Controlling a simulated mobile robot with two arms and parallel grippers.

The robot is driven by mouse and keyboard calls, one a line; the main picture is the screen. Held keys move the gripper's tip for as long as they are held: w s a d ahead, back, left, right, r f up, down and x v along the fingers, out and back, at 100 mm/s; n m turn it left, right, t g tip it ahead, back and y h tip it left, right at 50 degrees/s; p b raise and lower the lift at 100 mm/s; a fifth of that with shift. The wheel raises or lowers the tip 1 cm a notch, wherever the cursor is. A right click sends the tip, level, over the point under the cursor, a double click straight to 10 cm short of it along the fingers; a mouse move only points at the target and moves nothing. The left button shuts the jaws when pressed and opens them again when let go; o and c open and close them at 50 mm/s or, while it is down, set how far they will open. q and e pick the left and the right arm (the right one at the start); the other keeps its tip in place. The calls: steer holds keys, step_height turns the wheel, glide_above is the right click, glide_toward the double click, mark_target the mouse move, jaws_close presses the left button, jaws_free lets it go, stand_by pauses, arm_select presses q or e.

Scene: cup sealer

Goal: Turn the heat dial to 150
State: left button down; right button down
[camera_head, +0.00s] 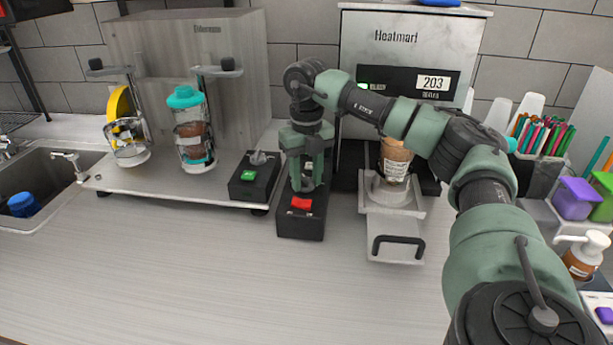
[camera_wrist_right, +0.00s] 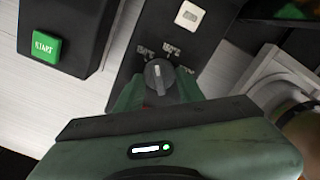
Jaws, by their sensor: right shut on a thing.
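The heat dial (camera_wrist_right: 157,73) is a grey round knob with a pointer, on a black control box (camera_head: 301,224) in front of the sealer. My right gripper (camera_head: 306,185) points down over this box and hides the dial in the head view. In the right wrist view its two green fingers (camera_wrist_right: 158,88) sit on either side of the dial, shut on it. The Heatmart sealer's display (camera_head: 433,83) reads 203. My left gripper is not in view.
A red switch (camera_head: 300,203) sits on the same box. Left of it is another black box with a green START button (camera_wrist_right: 46,47). A cup (camera_head: 395,162) sits in the sealer's tray (camera_head: 397,230), close right of the gripper. The front counter is clear.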

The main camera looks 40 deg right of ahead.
steer(key=n+p, duration=0.1)
steer(key=n, duration=0.1)
steer(key=shift+r+n, duration=0.1)
steer(key=shift+n, duration=0.3)
steer(key=shift+d+n+p, duration=0.15)
steer(key=shift+n+p, duration=0.65)
steer(key=shift+n, duration=1.2)
steer(key=shift+w, duration=0.1)
steer(key=c, duration=0.9)
jaws_free()
